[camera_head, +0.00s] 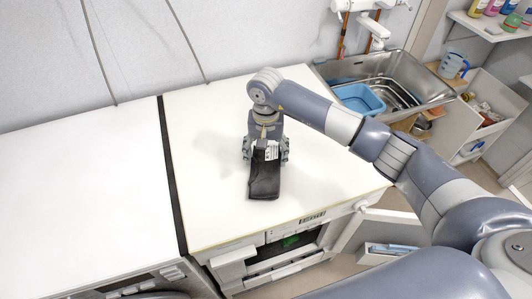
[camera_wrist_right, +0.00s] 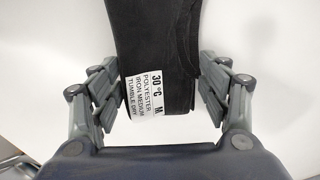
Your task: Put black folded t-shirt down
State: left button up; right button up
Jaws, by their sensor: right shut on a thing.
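The black folded t-shirt (camera_head: 265,180) is over the white top of the right-hand machine in the head view. It carries a white care label, readable in the wrist view, where the shirt (camera_wrist_right: 165,45) lies between the fingers. My left gripper is not in view.
A dark gap (camera_head: 172,170) separates this top from another white machine top (camera_head: 80,185) at the left. A metal sink (camera_head: 415,75) with a blue basin (camera_head: 358,98) is at the back right. An open door (camera_head: 385,230) is below the front edge. Both tops have wide clear areas.

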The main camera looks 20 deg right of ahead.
jog(key=shift+f, duration=0.2)
jog(key=o, duration=1.2)
jog(key=shift+c, duration=0.2)
jog(key=shift+r, duration=0.1)
jog(key=shift+r, duration=0.4)
notch_tip(320, 180, up, 12)
jog(key=b, duration=0.3)
jog(key=shift+f+b, duration=0.25)
jog(key=shift+b, duration=0.1)
